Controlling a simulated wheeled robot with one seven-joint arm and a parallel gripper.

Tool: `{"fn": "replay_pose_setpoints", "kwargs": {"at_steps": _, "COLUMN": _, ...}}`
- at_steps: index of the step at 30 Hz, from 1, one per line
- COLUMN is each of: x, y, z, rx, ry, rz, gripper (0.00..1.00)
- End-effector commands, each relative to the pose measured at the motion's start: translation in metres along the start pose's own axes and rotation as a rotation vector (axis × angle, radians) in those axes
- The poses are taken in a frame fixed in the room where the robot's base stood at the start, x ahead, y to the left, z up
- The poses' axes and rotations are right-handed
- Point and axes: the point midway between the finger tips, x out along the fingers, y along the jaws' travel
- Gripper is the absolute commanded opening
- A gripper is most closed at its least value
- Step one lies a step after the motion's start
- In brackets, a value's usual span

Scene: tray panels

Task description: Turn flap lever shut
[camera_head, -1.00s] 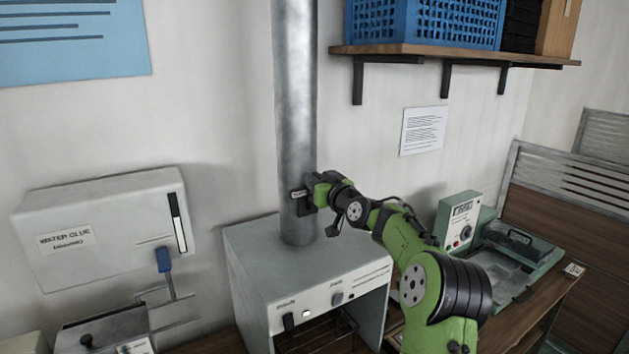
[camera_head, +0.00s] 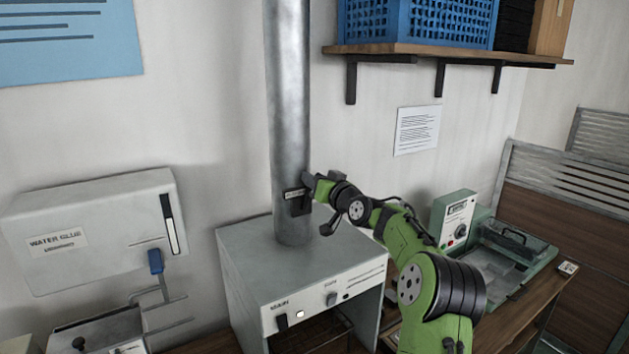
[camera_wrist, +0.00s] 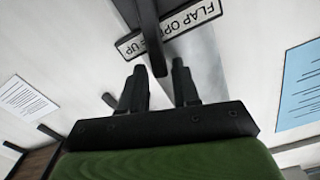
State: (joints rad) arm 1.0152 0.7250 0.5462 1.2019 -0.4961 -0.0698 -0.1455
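The flap lever (camera_wrist: 150,38) is a black bar in the wrist view, crossing a white label plate (camera_wrist: 190,28) that reads in part "FLAP OP… UP". The label and a dark fitting sit on the grey metal pipe (camera_head: 290,120) in the head view. My gripper (camera_wrist: 158,66) is open, its two black fingers apart. The lever's near end shows between the fingertips, with gaps on both sides in the picture; I cannot tell whether it touches either. In the head view my gripper (camera_head: 308,186) is at the pipe's right side, and its fingers are hard to make out.
The pipe rises from a grey box (camera_head: 285,265) with front switches. A white wall box (camera_head: 95,230) with a blue handle hangs at left. A green device (camera_head: 452,220) stands at right. A wooden shelf (camera_head: 450,52) with a blue crate is above. Open wall lies around the pipe.

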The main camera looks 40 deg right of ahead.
Motion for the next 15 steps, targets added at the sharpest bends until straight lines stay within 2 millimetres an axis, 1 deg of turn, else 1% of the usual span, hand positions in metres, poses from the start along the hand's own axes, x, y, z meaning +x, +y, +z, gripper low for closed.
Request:
{"fn": "replay_pose_setpoints", "kwargs": {"at_steps": 1, "x": 0.0, "y": 0.0, "z": 0.0, "rx": 0.0, "ry": 0.0, "rz": 0.0, "gripper": 0.39}}
{"fn": "replay_pose_setpoints", "kwargs": {"at_steps": 2, "x": 0.0, "y": 0.0, "z": 0.0, "rx": 0.0, "ry": 0.0, "rz": 0.0, "gripper": 0.43}}
{"fn": "replay_pose_setpoints", "kwargs": {"at_steps": 11, "x": -0.003, "y": 0.0, "z": 0.0, "rx": -0.002, "ry": 0.0, "rz": 0.0, "gripper": 0.43}}
{"fn": "replay_pose_setpoints", "kwargs": {"at_steps": 14, "x": -0.017, "y": 0.002, "z": 0.002, "rx": -0.005, "ry": 0.0, "rz": 0.003, "gripper": 0.43}}
{"fn": "replay_pose_setpoints", "kwargs": {"at_steps": 15, "x": -0.026, "y": 0.002, "z": 0.003, "rx": -0.005, "ry": 0.0, "rz": 0.003, "gripper": 0.43}}
